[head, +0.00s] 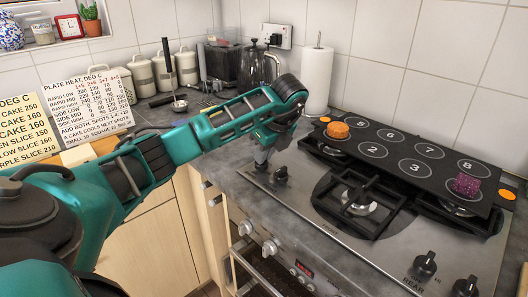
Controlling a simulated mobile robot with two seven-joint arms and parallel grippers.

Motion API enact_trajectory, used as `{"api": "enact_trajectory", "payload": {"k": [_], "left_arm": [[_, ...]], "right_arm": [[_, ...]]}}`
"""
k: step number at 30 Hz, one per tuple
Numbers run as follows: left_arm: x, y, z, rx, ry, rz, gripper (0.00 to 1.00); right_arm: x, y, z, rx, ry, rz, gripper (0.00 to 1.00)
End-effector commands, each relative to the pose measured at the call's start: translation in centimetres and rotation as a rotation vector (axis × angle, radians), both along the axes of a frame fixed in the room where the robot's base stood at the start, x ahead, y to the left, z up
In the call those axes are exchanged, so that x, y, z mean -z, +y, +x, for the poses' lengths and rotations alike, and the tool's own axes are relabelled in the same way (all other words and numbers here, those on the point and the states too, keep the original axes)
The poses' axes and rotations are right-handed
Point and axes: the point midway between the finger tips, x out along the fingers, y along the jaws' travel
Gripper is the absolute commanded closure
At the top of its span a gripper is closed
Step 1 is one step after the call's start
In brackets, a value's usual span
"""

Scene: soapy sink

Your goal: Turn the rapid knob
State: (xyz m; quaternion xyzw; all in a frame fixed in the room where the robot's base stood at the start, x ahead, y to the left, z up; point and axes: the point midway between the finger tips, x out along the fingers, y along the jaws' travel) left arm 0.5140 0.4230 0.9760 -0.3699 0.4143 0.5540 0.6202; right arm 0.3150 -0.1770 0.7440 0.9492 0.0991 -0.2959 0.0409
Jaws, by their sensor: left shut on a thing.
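My left arm reaches across from the left, and my left gripper (261,164) points down at the left end of the steel hob (300,190). It is shut on a control knob there, which its fingers mostly hide. I cannot read a label beside that knob. Another black knob (280,175) stands just to the right of the fingers. Two more knobs, one at the front right (425,262) by the word REAR and one at the right edge (466,287), are clear of the arm. My right gripper is not in view.
A black numbered plate (400,152) lies over the back of the hob, with an orange cake (338,130) and a purple piece (466,185) on it. A pan support (360,205) stands in front. A paper roll (316,80) stands behind. Recipe cards (88,103) stand at left.

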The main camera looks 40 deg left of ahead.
Motion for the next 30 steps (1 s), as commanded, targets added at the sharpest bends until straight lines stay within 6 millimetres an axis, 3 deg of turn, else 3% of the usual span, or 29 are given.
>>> {"api": "enact_trajectory", "payload": {"k": [17,18,24,30], "left_arm": [[-0.06,0.02,0.07,-0.029,-0.002,0.0,1.0],[-0.05,0.03,0.07,-0.028,-0.002,0.0,0.84],[-0.03,0.01,0.05,-0.028,-0.001,0.0,0.65],[0.0,0.0,0.04,-0.028,-0.001,0.0,0.62]], "right_arm": [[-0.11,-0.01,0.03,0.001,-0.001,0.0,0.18],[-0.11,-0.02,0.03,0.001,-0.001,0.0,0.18],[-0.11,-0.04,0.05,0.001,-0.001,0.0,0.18],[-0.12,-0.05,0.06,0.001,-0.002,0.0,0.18]]}}
